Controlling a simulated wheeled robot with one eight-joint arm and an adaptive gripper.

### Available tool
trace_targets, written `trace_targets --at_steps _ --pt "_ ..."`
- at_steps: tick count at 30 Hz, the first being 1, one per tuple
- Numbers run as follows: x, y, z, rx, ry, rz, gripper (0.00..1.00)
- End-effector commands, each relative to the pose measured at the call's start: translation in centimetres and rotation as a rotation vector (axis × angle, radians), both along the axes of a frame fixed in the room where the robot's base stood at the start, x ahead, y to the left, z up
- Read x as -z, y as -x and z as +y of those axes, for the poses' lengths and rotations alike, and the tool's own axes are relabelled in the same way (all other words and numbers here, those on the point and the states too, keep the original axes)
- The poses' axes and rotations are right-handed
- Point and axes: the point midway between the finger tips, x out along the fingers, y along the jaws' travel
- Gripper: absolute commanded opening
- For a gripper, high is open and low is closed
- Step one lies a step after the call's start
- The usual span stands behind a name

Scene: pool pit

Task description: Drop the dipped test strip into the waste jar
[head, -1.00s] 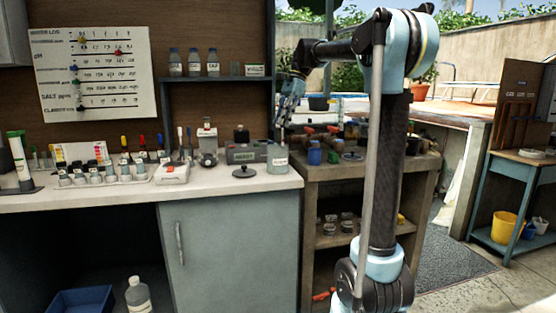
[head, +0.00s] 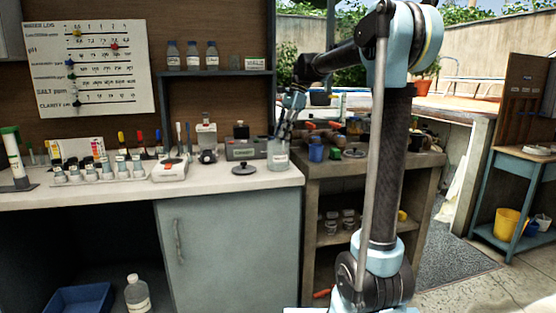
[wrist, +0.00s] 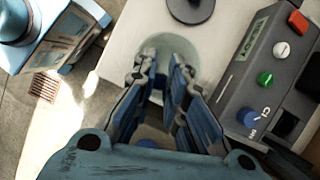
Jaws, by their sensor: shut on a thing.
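The waste jar (head: 278,158) is a clear, open-topped jar with a white label at the right front end of the white counter. In the wrist view the jar's round glass (wrist: 192,52) shows beyond and between my fingers. My gripper (head: 283,138) points down at the jar's mouth, with its fingertips at about rim height; I cannot tell how far they reach inside. In the wrist view my gripper (wrist: 163,65) is shut on the test strip. The strip is too thin or too hidden to make out.
A black lid (head: 244,170) lies on the counter left of the jar. A grey tester (head: 246,149) with coloured buttons stands close behind them. A white instrument (head: 170,170) and a row of vials (head: 100,172) are farther left. A wooden bench (head: 365,165) with bottles stands to the right.

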Motion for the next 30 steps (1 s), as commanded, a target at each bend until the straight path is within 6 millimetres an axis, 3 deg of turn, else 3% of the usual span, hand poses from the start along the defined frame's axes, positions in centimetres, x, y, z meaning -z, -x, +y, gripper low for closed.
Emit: trace_targets --at_steps 11,12,15,25,30 --pt "0.4 0.0 0.0 -0.001 0.000 0.000 0.05" --pt "0.4 0.0 0.0 -0.001 0.000 0.000 0.17" --pt "0.4 0.0 0.0 -0.001 0.000 0.000 0.36" --pt "0.4 0.0 0.0 -0.001 0.000 0.000 0.36" --pt "-0.8 -0.3 -0.4 -0.001 0.000 0.000 0.36"
